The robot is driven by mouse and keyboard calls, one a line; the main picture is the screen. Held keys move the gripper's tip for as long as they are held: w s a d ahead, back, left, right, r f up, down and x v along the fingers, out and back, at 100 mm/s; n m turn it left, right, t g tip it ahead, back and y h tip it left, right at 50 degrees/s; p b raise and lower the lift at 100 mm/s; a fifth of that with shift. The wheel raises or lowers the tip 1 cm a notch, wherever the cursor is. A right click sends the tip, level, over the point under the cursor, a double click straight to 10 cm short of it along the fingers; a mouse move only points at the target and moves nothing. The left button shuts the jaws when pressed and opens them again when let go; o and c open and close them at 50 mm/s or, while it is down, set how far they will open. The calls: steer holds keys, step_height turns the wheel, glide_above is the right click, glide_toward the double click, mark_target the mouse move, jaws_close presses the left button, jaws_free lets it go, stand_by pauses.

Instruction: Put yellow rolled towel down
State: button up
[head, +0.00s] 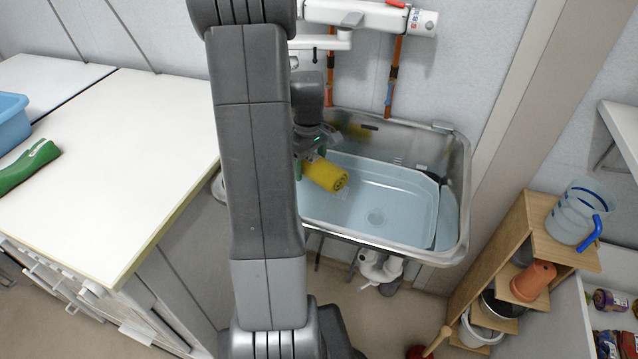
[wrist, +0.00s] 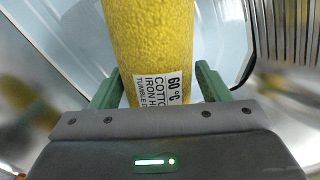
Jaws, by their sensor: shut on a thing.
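The yellow rolled towel (head: 326,175) is held by my gripper (head: 309,160) over the basin. In the wrist view the towel (wrist: 150,45) runs away from the jaws and bears a white care label. The green fingers of my gripper (wrist: 160,95) stand on both sides of it. The metal washtub basin (head: 455,200) has a pale blue tub (head: 390,190) inside it. I cannot tell whether the towel touches the tub's floor. My arm hides the basin's left part in the head view.
A tap (head: 320,42) is on the wall above the basin. A white counter (head: 120,150) at left holds a blue bin (head: 12,120) and a green object (head: 30,165). A wooden stepped shelf (head: 520,240) with a jug (head: 577,212) stands at right.

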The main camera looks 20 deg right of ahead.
step_height(320, 180, down, 6)
steer(key=b, duration=0.1)
steer(key=o, duration=1.1)
step_height(320, 180, up, 13)
steer(key=shift+r+p, duration=0.1)
steer(key=shift+p, duration=0.95)
steer(key=shift+f+b, duration=0.85)
steer(key=shift+f, duration=5.3)
